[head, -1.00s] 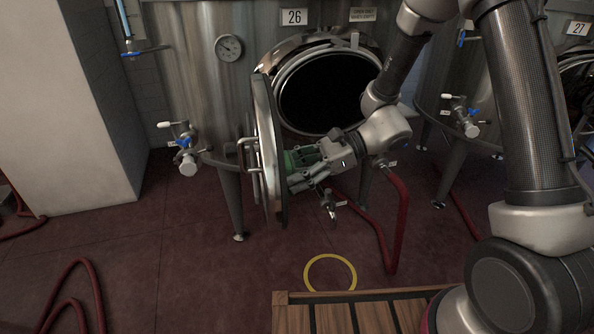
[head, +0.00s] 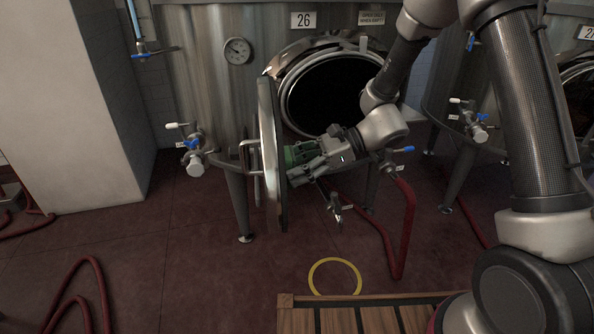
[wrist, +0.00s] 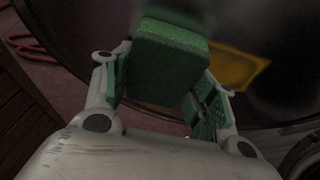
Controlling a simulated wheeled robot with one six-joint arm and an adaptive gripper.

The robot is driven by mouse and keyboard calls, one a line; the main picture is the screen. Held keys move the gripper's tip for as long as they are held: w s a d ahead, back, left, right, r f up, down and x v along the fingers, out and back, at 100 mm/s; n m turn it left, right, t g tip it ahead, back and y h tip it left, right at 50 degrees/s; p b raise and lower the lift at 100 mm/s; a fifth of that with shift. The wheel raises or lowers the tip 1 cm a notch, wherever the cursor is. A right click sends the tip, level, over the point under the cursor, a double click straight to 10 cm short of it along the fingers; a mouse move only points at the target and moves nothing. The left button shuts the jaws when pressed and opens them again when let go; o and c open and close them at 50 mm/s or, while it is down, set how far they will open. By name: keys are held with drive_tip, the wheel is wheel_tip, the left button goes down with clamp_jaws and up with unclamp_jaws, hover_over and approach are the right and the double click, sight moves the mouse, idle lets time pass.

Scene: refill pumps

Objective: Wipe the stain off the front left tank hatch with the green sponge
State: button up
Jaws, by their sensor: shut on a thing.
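The round hatch door (head: 269,150) of tank 26 stands swung open, seen nearly edge-on in the head view. My gripper (head: 290,157) is at the inner face of this door. In the wrist view my gripper (wrist: 165,95) is shut on the green sponge (wrist: 172,55), which sits between the green-padded fingers. The sponge is against or very close to the dark door face (wrist: 285,55); I cannot tell if it touches. A yellow-orange stain (wrist: 238,70) shows on the door face, just right of the sponge. The stain is hidden in the head view.
The dark hatch opening (head: 335,95) of the tank (head: 200,60) is behind my arm. A valve (head: 190,150) sticks out left of the door. A red hose (head: 407,235) and a yellow ring (head: 335,262) are on the floor. A slatted wooden surface (head: 330,320) is at the front.

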drive_tip(key=shift+w+a, duration=0.9)
drive_tip(key=shift+w, duration=4.85)
drive_tip(key=shift+s+d+r, duration=0.35)
drive_tip(key=shift+s+r, duration=0.15)
drive_tip(key=shift+s, duration=2)
drive_tip(key=shift+s+d+r, duration=0.3)
drive_tip(key=shift+s+r, duration=0.15)
drive_tip(key=shift+s, duration=2.1)
drive_tip(key=shift+s+d+r, duration=0.35)
drive_tip(key=shift+s+r, duration=0.15)
drive_tip(key=shift+s, duration=2)
drive_tip(key=w+a, duration=0.2)
drive_tip(key=w, duration=1.3)
